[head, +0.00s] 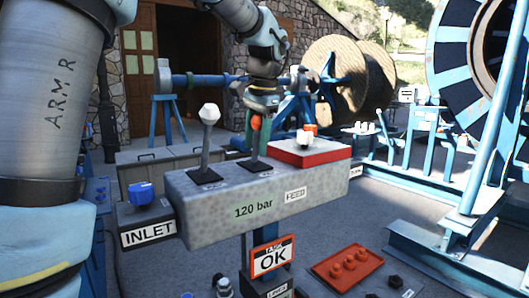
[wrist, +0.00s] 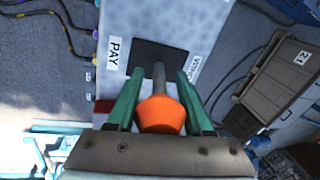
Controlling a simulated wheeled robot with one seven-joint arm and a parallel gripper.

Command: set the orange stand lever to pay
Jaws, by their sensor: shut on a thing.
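The orange stand lever (head: 256,122) rises from a black plate on top of the grey valve block (head: 205,232) and looks close to upright in the head view. In the wrist view its orange knob (wrist: 162,115) sits between the green fingers of my gripper (wrist: 160,80). My gripper is shut on the knob, and its grey shaft (wrist: 158,74) runs down to the black plate (wrist: 170,55). A PAY label (wrist: 115,50) lies left of the plate. Another label (wrist: 195,68), hard to read, lies on its right. In the head view my gripper (head: 257,118) comes down from above.
A second lever with a white knob (head: 210,112) stands left on the same block.

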